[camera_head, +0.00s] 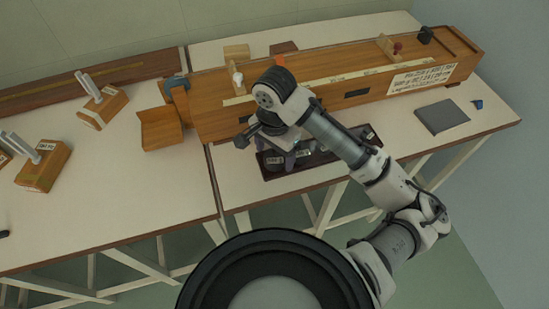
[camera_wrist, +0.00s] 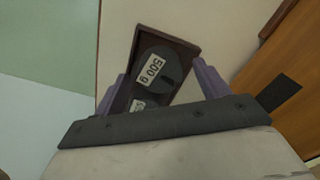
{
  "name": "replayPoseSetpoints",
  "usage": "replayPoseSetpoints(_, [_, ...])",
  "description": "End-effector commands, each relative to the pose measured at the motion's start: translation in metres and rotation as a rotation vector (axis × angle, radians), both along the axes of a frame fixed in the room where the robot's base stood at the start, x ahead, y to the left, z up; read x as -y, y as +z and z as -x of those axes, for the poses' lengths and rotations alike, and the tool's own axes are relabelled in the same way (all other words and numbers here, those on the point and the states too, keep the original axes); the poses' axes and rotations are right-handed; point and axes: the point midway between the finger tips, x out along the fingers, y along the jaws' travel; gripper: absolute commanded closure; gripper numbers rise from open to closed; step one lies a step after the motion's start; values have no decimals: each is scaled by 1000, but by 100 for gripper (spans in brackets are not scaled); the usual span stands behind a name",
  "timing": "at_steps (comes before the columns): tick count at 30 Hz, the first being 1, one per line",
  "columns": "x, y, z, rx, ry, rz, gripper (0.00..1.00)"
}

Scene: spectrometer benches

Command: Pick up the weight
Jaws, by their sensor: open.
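Part of a second labelled weight (camera_wrist: 138,104) shows nearer to me, cut off by my gripper body. My gripper (camera_wrist: 160,73) is open, its two purple fingers apart on either side of the tray, with nothing held. In the head view my gripper (camera_head: 288,161) points down over the left part of the tray (camera_head: 325,160). Several dark weights sit in the tray there, partly hidden by my arm and fingers.
A long wooden spectrometer box (camera_head: 350,90) stands behind the tray. A grey flat pad (camera_head: 441,117) and a small blue item (camera_head: 478,104) lie to the right. Wooden blocks with metal rods (camera_head: 42,167) stand on the left bench. Bare tabletop lies in front of the pad.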

Motion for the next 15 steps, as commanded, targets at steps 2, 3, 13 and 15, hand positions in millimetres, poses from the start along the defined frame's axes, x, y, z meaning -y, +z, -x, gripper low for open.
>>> replayPoseSetpoints(2, [0, -2, 0, 1, -1, -1, 26])
replayPoseSetpoints(3, [0, -2, 0, 1, 0, -1, 26])
replayPoseSetpoints(13, [0, -1, 0, 1, 0, -1, 53])
replayPoseSetpoints(15, [0, -1, 0, 1, 0, -1, 63])
